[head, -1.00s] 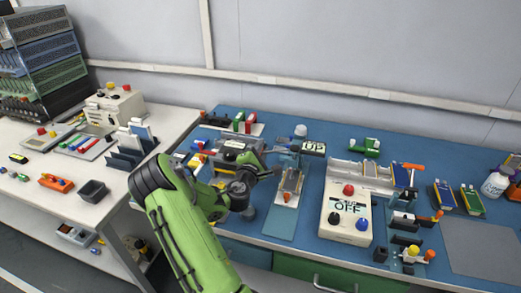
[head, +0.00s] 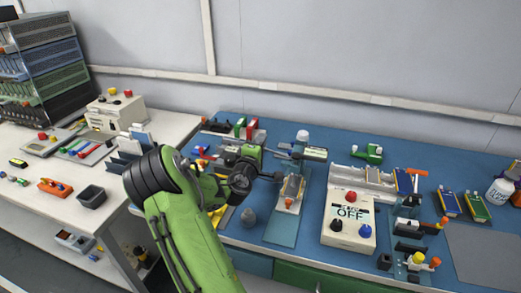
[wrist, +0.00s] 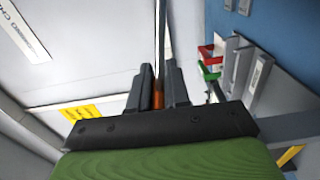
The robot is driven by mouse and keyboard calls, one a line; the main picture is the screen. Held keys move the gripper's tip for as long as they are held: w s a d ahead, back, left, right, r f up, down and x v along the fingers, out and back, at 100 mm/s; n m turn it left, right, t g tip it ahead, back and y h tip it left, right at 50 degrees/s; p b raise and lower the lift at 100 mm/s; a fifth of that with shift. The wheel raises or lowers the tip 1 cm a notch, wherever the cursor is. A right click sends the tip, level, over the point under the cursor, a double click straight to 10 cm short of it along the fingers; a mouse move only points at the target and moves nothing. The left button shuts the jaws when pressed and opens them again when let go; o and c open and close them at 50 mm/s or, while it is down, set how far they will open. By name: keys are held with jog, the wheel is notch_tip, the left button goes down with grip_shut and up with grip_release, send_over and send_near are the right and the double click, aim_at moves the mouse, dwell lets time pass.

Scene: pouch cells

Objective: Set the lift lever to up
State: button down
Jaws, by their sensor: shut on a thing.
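My gripper (head: 279,177) is beside the lift fixture on the blue bench, with its fingers pointing right. In the wrist view, my gripper (wrist: 158,92) is shut on a thin grey rod with an orange part (wrist: 158,97), which looks like the lift lever. The rod runs on beyond the fingertips. In the head view the lever's grip is hidden at the fingers. A small carriage with a tan top (head: 291,190) sits on the fixture's pale blue base plate (head: 282,231).
A white box marked OFF (head: 349,229), with red, black and blue knobs, stands right of the fixture. Red and green pieces (head: 246,128) lie behind my arm. A grey mat (head: 487,250) is clear at right.

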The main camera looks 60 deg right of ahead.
jog(key=shift+s+r+m, duration=0.2)
jog(key=shift+r+m, duration=0.35)
jog(key=shift+m, duration=0.25)
jog(key=c, duration=1.1)
grip_release()
